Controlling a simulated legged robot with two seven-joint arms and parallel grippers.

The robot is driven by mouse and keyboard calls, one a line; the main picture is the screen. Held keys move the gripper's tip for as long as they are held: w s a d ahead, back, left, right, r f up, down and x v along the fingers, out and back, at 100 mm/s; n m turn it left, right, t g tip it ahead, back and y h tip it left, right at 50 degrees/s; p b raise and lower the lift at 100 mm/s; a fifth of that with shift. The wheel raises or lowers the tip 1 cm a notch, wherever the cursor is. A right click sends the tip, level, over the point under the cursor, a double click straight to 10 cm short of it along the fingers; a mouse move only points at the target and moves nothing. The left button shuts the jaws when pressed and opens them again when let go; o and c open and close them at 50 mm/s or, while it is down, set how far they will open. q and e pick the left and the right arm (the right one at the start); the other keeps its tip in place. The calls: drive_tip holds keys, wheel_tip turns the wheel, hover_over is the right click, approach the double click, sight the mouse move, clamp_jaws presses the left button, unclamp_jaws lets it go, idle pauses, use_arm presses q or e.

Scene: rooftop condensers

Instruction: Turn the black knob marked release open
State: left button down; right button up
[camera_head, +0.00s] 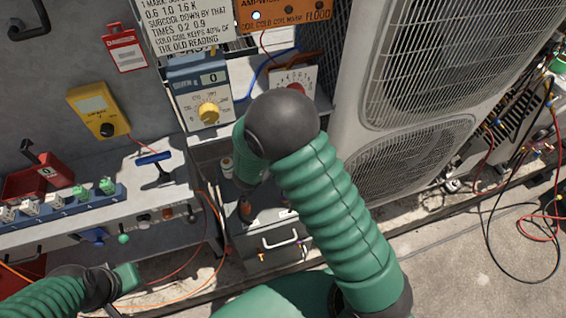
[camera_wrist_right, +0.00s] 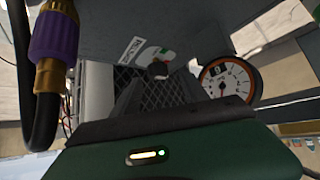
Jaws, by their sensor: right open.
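In the right wrist view a black knob (camera_wrist_right: 158,70) sits on a dark panel, in front of a round plate with green, white and red parts. A small white label (camera_wrist_right: 131,49) is beside it, too small to read surely. My right gripper (camera_wrist_right: 157,88) is open, its two grey fingers pointing toward the knob, one on each side in the picture. I cannot tell whether they touch it. In the head view my right arm hides its own gripper and the knob. My left gripper (camera_head: 128,279) is low at the left, its jaws unclear.
A round gauge (camera_wrist_right: 226,79) is right of the knob, and a purple hose fitting (camera_wrist_right: 54,37) hangs at left. In the head view, a condenser unit (camera_head: 345,100) stands right, a yellow meter (camera_head: 97,108) left, and a grey handled box (camera_head: 270,262) below my right arm.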

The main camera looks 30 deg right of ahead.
drive_tip(key=x, duration=0.3)
drive_tip(key=shift+d, duration=0.35)
drive_tip(key=shift+s+a+r, duration=0.1)
drive_tip(key=shift+a+r, duration=0.05)
drive_tip(key=shift+a, duration=0.15)
drive_tip(key=c, duration=0.6)
drive_tip(key=shift+d, duration=0.1)
clamp_jaws()
